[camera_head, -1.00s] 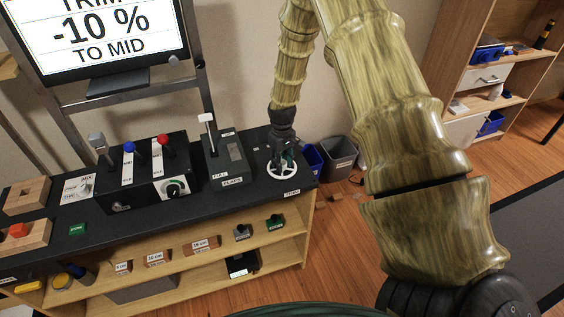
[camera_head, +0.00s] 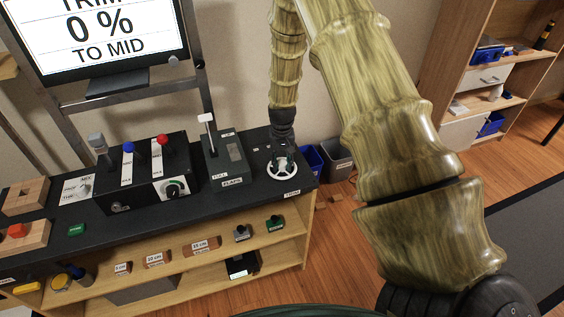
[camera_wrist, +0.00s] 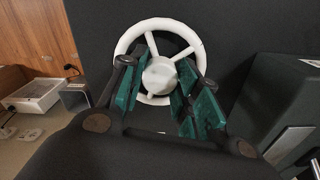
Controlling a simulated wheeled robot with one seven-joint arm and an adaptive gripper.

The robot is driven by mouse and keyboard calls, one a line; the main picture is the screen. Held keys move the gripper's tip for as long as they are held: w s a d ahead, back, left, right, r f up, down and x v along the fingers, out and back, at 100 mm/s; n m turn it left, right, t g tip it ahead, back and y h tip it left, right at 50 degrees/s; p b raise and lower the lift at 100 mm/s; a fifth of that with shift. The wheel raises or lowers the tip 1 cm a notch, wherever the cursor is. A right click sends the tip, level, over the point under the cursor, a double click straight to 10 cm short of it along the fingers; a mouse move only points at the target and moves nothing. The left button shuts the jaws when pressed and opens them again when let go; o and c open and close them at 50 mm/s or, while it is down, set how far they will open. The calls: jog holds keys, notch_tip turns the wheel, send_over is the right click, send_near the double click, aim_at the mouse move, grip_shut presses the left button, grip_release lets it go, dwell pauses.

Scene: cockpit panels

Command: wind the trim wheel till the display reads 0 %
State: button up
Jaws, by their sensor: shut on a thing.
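The white trim wheel (camera_head: 283,170) lies flat at the right end of the black bench top, above the "TRIM" label. In the wrist view the wheel (camera_wrist: 193,49) shows its rim, spokes and round hub. My gripper (camera_head: 281,160) reaches down onto it from above. In the wrist view the gripper's green-padded fingers (camera_wrist: 163,92) are on either side of the hub area, shut on the wheel; the exact contact is partly hidden. The display (camera_head: 103,35) at upper left reads "TRIM 0 % TO MID", its top line cut off by the frame edge.
The flaps lever box (camera_head: 225,158) stands just left of the wheel. Further left is a black box with several levers (camera_head: 145,170). Bins (camera_head: 337,158) stand on the floor right of the bench. A shelf (camera_head: 200,252) with small parts is below.

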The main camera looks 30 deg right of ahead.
aim_at(282, 163)
dwell(0.4)
jog(key=o, duration=1)
jog(key=shift+r, duration=0.1)
notch_tip(282, 163, up, 12)
jog(key=shift+f, duration=0.1)
dwell(0.4)
